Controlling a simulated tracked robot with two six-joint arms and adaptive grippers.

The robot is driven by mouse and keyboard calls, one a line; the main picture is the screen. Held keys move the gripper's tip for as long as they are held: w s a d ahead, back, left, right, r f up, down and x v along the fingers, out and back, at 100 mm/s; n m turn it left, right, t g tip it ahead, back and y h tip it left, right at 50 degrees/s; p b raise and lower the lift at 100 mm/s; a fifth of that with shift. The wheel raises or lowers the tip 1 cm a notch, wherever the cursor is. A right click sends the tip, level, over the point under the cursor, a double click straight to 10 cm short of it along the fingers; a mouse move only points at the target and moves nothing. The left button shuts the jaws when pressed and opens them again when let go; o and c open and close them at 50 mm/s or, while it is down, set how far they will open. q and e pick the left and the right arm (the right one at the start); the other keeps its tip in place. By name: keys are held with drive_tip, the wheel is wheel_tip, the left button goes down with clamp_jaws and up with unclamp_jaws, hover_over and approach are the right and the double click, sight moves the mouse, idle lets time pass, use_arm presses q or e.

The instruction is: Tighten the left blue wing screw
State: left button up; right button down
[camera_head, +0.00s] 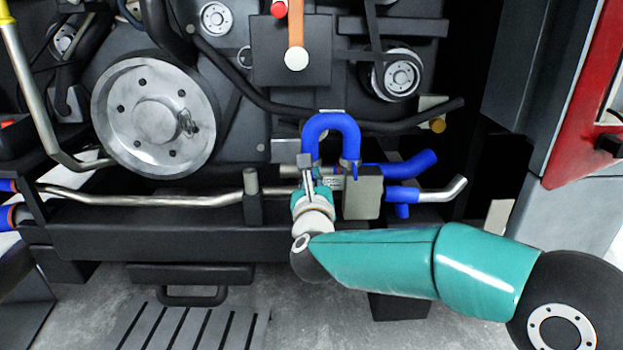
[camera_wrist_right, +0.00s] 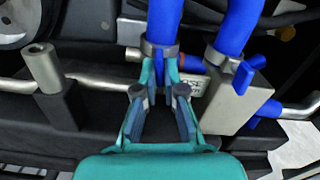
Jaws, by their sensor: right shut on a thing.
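A blue U-shaped hose (camera_head: 331,122) has a grey clamp on each of its two lower ends. My right gripper (camera_head: 309,181) comes from below and is at the left clamp. In the right wrist view my right gripper (camera_wrist_right: 160,78) has its fingers closed around the left blue wing screw (camera_wrist_right: 159,73), just under the left clamp (camera_wrist_right: 160,50). Only a narrow blue strip of this screw shows between the fingers. The right blue wing screw (camera_wrist_right: 244,76) stands free below the right clamp (camera_wrist_right: 222,63). My left gripper is not in view.
A grey block (camera_head: 362,193) with pipe stubs stands close right of my gripper. A short upright post (camera_head: 251,197) and a long metal pipe (camera_head: 150,200) are to the left. A dark beam (camera_head: 150,232) runs below; the large round pulley (camera_head: 155,115) is upper left.

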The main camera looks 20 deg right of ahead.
drive_tip(key=shift+d+f, duration=0.15)
drive_tip(key=shift+f, duration=0.2)
drive_tip(key=c, duration=1.3)
unclamp_jaws()
drive_tip(key=shift+r, duration=0.1)
drive_tip(key=v, duration=1.2)
